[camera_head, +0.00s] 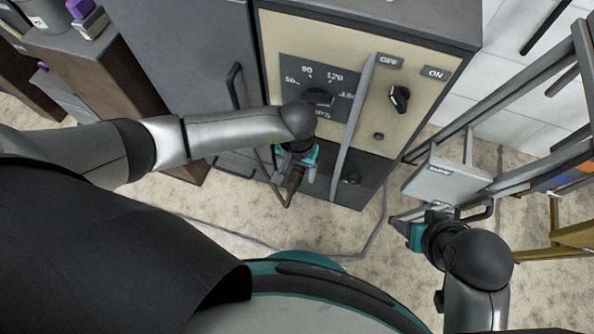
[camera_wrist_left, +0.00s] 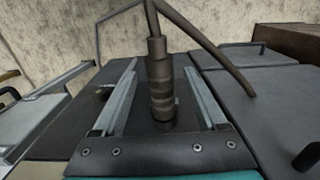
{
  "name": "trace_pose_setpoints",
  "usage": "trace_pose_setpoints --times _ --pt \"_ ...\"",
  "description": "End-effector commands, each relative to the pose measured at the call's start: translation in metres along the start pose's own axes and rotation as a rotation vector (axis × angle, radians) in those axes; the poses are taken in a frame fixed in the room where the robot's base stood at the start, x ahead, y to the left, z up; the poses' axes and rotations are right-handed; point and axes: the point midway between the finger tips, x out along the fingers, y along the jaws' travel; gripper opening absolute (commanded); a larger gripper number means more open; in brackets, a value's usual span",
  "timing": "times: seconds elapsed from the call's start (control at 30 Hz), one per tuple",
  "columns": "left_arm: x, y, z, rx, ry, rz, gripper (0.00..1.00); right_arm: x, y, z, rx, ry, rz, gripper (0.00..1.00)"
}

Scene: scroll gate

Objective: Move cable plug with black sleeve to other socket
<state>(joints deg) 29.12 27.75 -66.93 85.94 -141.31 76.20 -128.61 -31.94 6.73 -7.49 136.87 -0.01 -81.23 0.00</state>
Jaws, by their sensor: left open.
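The cable plug with the black sleeve (camera_wrist_left: 158,82) stands between the two fingers of my left gripper (camera_wrist_left: 160,68) in the left wrist view. A gap shows on each side, so the fingers are open around it and not closed on it. Its base meets a dark panel; the socket under it is hidden. In the head view my left gripper (camera_head: 293,182) is in front of the cabinet's dark lower panel, with the dark plug (camera_head: 295,178) partly hidden by it. A dark round fitting, perhaps the other socket (camera_head: 352,178), shows to the right. My right gripper (camera_head: 405,218) is beside a grey panel; its fingers are unclear.
A grey cable (camera_head: 372,245) lies on the floor. A gate-like metal frame (camera_head: 530,75) and grey panel (camera_head: 447,180) stand at right.

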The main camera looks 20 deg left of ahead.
Motion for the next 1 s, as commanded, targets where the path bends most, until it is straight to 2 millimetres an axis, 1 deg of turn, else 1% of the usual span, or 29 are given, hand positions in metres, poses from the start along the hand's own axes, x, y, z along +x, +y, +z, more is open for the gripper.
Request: trace_pose_setpoints --times 0.1,0.4,1.0 --pt "0.0039 -0.0001 0.0001 -0.001 0.000 0.000 0.74 -0.0033 0.0002 -0.0010 0.000 0.006 0.001 0.50" --pt "0.0041 -0.0001 0.0001 0.000 0.000 0.000 0.73 -0.0046 0.0003 -0.0015 0.000 0.007 0.001 0.50" --pt "0.0039 -0.0001 0.0001 0.000 0.000 0.000 0.06 -0.0045 0.0005 -0.0018 0.001 0.008 0.001 0.50"
